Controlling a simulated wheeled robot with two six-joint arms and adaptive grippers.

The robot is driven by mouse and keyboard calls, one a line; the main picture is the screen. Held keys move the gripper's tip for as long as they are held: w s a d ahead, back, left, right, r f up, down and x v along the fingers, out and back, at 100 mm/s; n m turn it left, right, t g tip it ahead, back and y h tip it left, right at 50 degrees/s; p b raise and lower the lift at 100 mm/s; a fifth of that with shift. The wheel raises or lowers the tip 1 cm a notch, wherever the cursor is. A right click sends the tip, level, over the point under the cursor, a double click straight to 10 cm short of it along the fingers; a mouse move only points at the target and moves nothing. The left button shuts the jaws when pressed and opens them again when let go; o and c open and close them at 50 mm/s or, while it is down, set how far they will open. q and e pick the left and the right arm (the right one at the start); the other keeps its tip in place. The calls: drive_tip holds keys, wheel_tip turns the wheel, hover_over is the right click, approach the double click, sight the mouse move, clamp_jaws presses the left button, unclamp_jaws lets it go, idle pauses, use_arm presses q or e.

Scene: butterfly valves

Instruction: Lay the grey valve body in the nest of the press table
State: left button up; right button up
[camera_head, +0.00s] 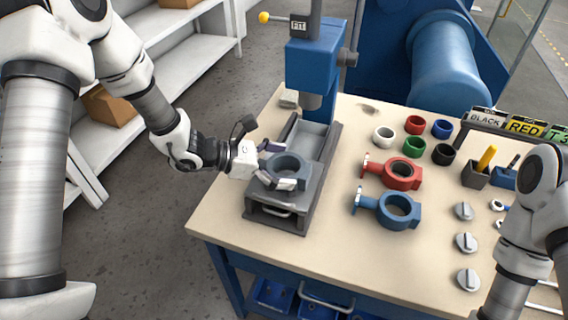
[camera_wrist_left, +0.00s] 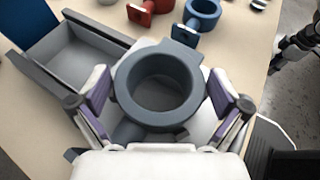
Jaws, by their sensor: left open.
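The grey valve body (camera_head: 290,166), a ring with a wide round bore, sits at the near end of the grey press table (camera_head: 272,222). It also shows in the left wrist view (camera_wrist_left: 160,117). My left gripper (camera_head: 279,166) is open, with one finger on each side of the ring. In the left wrist view my fingers (camera_wrist_left: 161,95) show narrow gaps to the ring. The walled channel (camera_wrist_left: 75,62) beside the ring is empty. The ring hides what is under it, so I cannot tell whether it rests in the nest. My right gripper is not in view.
The blue press column (camera_head: 314,65) rises behind the press table. A red valve body (camera_head: 402,174) and a blue valve body (camera_head: 398,209) lie to the right. Several coloured rings, grey discs and a label rack (camera_head: 500,124) stand farther right. The front of the worktable is clear.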

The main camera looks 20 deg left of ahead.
use_arm(q)
drive_tip(key=shift+a, duration=0.1)
drive_tip(key=v, duration=1.2)
